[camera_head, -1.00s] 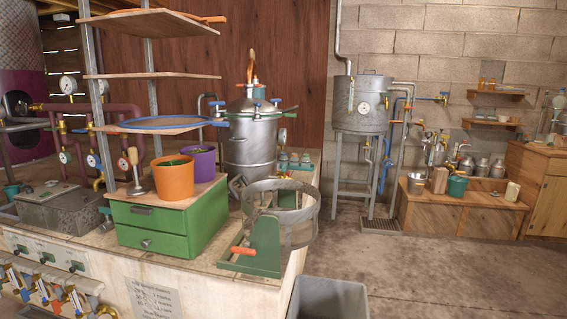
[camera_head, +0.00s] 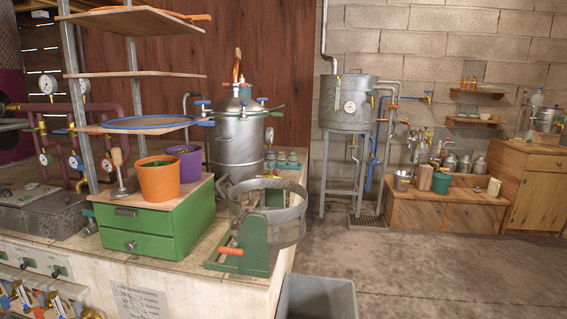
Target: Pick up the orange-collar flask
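I cannot make out a flask with an orange collar for certain. Small orange-topped glass items (camera_head: 468,82) stand on the upper wall shelf at the far right, too small to identify. Several metal vessels (camera_head: 464,163) stand on the low wooden bench beneath, and no orange collar can be told on them. My gripper is not in view.
A counter (camera_head: 190,285) at left carries a green drawer box (camera_head: 155,233), an orange pot (camera_head: 158,183), a strainer drum (camera_head: 268,212) and a metal still (camera_head: 237,140). A grey bin (camera_head: 315,300) stands on the floor. Open floor (camera_head: 430,270) lies ahead right of a standing tank (camera_head: 345,100).

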